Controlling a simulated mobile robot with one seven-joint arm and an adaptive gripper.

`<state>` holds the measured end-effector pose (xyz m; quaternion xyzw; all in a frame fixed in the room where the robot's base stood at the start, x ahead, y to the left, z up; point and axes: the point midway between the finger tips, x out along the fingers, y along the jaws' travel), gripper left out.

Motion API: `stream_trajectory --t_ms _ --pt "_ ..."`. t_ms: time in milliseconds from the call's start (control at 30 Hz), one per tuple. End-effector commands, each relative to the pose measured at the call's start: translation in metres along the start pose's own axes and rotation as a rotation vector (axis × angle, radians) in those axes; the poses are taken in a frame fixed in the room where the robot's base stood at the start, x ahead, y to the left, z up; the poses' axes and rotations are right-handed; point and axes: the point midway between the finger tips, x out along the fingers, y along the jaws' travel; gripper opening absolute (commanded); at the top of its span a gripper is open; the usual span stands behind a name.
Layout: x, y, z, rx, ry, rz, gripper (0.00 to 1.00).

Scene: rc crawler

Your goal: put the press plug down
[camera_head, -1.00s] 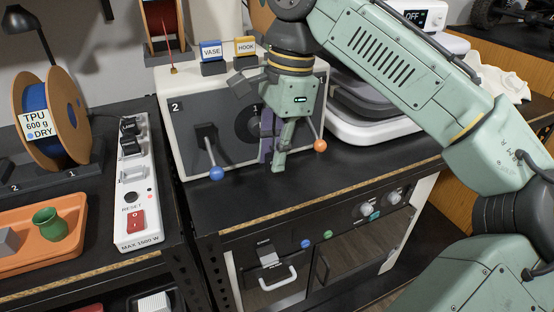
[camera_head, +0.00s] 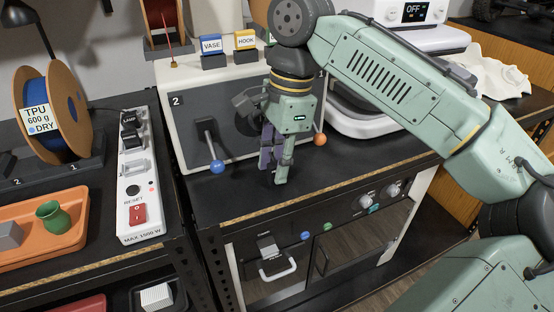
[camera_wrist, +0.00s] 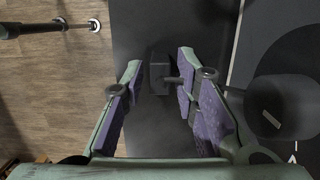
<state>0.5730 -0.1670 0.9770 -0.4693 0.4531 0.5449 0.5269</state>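A small dark block with a short prong or cord stub, which looks like the press plug (camera_wrist: 160,77), is on the dark worktop in the wrist view. It lies between the fingertips of my gripper (camera_wrist: 159,66), with gaps visible on both sides. The gripper appears open around it, pointing down. In the head view my gripper (camera_head: 275,172) is low over the black worktop (camera_head: 330,178), in front of the grey front panel. The plug cannot be made out there, hidden by or merged with the fingers.
A lever with a blue knob (camera_head: 217,167) stands left of my gripper, and one with an orange knob (camera_head: 320,139) right of it. The power strip (camera_head: 141,200) is on the left bench beside an orange tray (camera_head: 70,243).

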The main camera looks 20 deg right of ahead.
Motion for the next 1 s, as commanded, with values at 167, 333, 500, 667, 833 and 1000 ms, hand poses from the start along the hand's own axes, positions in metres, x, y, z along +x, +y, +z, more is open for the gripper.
stream_trajectory --t_ms 167,333,500,667,833,1000 --pt "0.000 0.000 0.000 0.000 0.000 0.000 0.34" --pt "-0.001 0.000 0.000 0.000 0.000 0.000 0.34" --pt "-0.015 0.000 0.001 -0.001 -0.001 0.000 0.34" --pt "-0.041 0.000 0.002 -0.001 -0.002 0.000 0.34" --pt "-0.071 0.000 0.002 -0.001 -0.001 0.000 0.34" --pt "-0.093 -0.001 0.001 0.000 0.000 -0.002 0.34"
